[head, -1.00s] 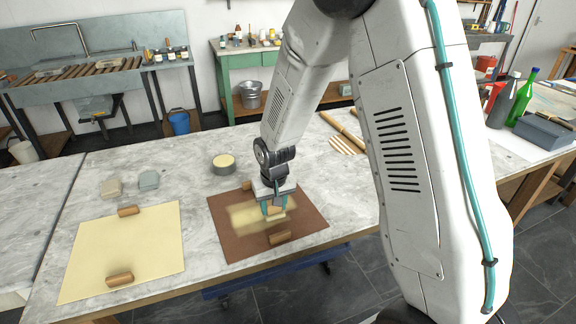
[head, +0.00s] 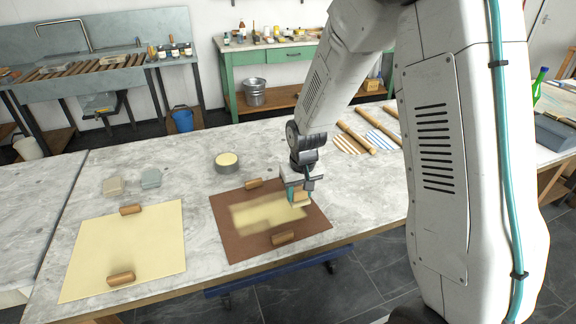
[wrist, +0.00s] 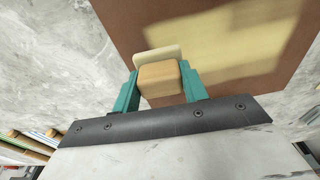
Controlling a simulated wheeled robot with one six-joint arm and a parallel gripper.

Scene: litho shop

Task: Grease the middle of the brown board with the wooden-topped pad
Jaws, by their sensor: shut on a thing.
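The brown board (head: 232,247) lies flat on the marble-topped table, with a pale yellow greased patch (head: 262,218) across its middle. My gripper (head: 298,198) is over the right end of that patch, near the board's right side. In the wrist view its teal fingers are shut on the wooden-topped pad (wrist: 160,76), whose pale lower part (wrist: 157,54) sticks out beyond the wood. The pad is low over the board; I cannot tell whether it touches. Two wooden blocks, one at the back (head: 254,184) and one at the front (head: 285,238), rest on the board's edges.
A round tin with pale yellow contents (head: 227,163) stands behind the board. A yellow sheet (head: 150,240) with two wooden blocks lies to the left. Wooden rolls (head: 356,137) lie at the back right.

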